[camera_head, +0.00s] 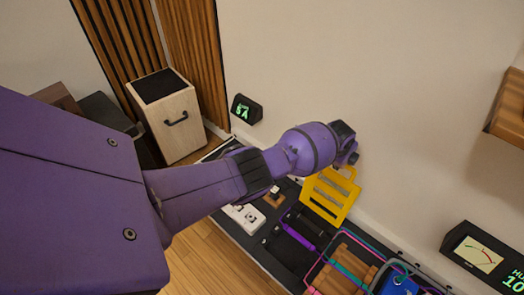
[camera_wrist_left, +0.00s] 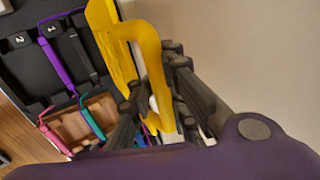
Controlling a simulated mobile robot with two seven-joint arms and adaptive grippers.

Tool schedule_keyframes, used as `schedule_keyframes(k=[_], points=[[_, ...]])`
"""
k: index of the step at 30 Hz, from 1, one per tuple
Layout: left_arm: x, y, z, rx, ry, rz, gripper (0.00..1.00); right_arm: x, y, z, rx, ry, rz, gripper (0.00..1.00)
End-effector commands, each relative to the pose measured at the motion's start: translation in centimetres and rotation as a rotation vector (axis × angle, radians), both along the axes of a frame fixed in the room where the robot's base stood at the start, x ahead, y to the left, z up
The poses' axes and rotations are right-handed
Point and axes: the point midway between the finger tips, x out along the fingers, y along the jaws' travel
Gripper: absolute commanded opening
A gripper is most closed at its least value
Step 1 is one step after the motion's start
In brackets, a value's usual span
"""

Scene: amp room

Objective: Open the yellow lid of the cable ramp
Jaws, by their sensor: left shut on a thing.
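The yellow lid (camera_head: 330,196) of the cable ramp stands raised and tilted up near the wall. It has slots and a loop handle at its top edge. Under it lies the ramp's dark channel bed, with a purple cable (camera_head: 300,236) and a black cable in it. My left gripper (camera_head: 350,158) is at the lid's top edge. In the left wrist view its dark fingers (camera_wrist_left: 155,103) are shut around the yellow handle (camera_wrist_left: 153,55). The fingertips are partly hidden in the head view. My right gripper is not in view.
A wooden block (camera_head: 344,266) with teal and pink cables lies right of the ramp. A white device (camera_head: 244,216) sits to the left. A meter box (camera_head: 486,255) is at the lower right. A wooden shelf (camera_head: 509,108) juts out at right. A wooden box (camera_head: 168,122) stands behind.

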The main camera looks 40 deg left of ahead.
Motion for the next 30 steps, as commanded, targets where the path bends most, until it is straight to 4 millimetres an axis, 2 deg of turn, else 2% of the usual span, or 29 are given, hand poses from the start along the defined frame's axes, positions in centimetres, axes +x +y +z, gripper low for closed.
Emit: schedule_keyframes(k=[1, 17, 18, 22, 30], points=[[0.66, -0.03, 0.54, 0.003, -0.013, -0.005, 0.0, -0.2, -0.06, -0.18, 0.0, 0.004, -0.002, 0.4], [0.98, -0.05, 0.73, 0.004, -0.017, -0.007, 0.0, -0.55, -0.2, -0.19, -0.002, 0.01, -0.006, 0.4], [0.98, -0.05, 0.73, 0.002, -0.017, -0.006, 0.16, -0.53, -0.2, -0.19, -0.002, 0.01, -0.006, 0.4], [0.93, -0.09, 0.66, 0.002, -0.015, -0.005, 0.33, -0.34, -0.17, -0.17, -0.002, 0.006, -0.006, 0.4], [0.69, -0.11, 0.38, 0.001, -0.01, -0.004, 0.33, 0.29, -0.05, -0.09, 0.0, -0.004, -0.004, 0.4]])
